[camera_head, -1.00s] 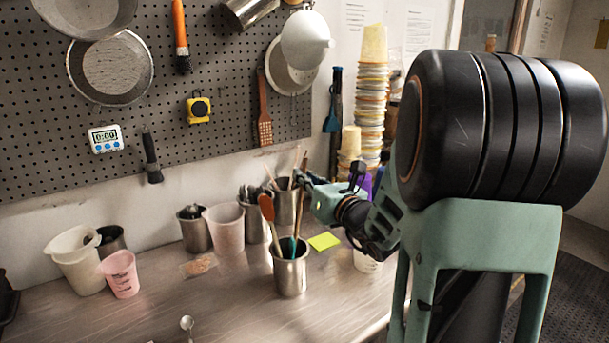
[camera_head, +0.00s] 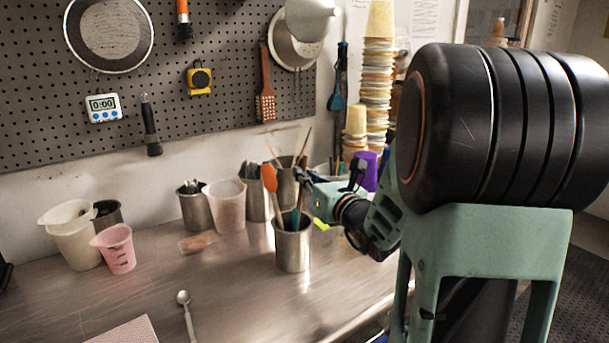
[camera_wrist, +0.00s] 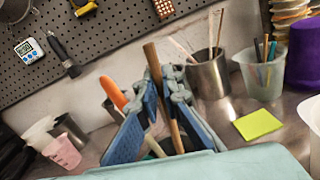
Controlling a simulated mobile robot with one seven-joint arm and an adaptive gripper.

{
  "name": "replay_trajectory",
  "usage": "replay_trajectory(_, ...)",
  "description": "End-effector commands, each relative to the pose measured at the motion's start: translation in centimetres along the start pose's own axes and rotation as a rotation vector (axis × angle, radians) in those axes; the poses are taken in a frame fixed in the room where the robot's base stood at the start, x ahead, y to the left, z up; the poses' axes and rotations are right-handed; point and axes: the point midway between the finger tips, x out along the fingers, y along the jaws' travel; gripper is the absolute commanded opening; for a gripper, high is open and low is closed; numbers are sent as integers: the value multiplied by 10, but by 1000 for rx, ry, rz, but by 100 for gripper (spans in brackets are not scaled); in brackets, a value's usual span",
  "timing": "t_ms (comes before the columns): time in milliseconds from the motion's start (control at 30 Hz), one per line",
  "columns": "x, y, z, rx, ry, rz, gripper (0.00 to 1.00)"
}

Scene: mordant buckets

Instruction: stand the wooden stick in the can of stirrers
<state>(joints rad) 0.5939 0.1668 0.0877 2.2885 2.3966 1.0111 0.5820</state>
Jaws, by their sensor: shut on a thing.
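My gripper (camera_head: 301,176) is shut on the wooden stick (camera_wrist: 153,66). The brown stick stands nearly upright between the blue finger pads in the wrist view. In the head view my gripper is above and just behind a steel can (camera_head: 293,251) on the bench. The can holds an orange spatula (camera_head: 269,178) and a teal-ended tool. The stick's lower part runs down to the can's mouth, and its lower end is hidden, so I cannot tell how deep it sits. The spatula also shows beside the left finger in the wrist view (camera_wrist: 112,92).
Behind stand more steel cans (camera_wrist: 208,77), one with thin sticks, and a translucent cup (camera_head: 228,207). A pink jug (camera_head: 117,250) and white jug are at left. A yellow note (camera_wrist: 258,124) lies right of my gripper. A spoon (camera_head: 187,312) lies in front.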

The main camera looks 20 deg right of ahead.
Motion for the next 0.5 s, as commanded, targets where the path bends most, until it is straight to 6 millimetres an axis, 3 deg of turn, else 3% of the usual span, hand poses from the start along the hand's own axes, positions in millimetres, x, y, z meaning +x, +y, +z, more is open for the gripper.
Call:
replay_trajectory(200,0,0,0,0,0,0,0)
replay_trajectory(233,0,0,0,0,0,0,8)
replay_trajectory(400,0,0,0,0,0,0,26)
replay_trajectory(500,0,0,0,0,0,0,27)
